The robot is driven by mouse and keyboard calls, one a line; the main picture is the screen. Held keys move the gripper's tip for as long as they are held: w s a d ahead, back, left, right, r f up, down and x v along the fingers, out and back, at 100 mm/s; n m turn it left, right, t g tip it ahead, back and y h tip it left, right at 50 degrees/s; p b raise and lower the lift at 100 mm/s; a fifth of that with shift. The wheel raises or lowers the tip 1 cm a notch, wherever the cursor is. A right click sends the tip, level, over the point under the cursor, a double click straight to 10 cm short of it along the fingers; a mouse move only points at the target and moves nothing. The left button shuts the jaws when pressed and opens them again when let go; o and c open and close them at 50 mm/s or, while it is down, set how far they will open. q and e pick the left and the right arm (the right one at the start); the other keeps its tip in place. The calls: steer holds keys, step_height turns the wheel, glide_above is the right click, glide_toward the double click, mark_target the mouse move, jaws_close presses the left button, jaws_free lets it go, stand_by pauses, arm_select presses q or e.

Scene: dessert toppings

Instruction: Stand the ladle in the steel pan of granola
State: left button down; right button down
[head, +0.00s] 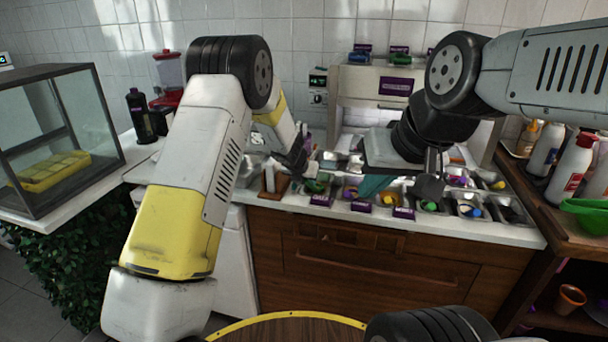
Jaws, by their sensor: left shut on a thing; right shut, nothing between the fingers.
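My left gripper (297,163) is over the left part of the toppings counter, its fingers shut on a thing. That thing is small and mostly hidden here; it seems to be the ladle, but I cannot make out its shape. Steel pans stand in rows below and beside it; one (334,161) lies just right of the gripper. I cannot tell which pan holds granola. My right gripper (430,182) is shut and empty, pointing down above the right-hand pans. It hides part of the pans behind it.
A brown wooden block (275,185) stands at the counter's left. A teal object (373,186) is beside my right gripper. Purple labels (361,207) line the front edge. A glass case (55,140) stands at left; bottles (572,165) and a green bowl (586,214) at right.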

arm_select(q)
steer(key=c, duration=1.1)
jaws_free()
steer(key=shift+c, duration=0.2)
steer(key=shift+o, duration=0.2)
steer(key=o, duration=0.4)
steer(key=shift+r, duration=4.05)
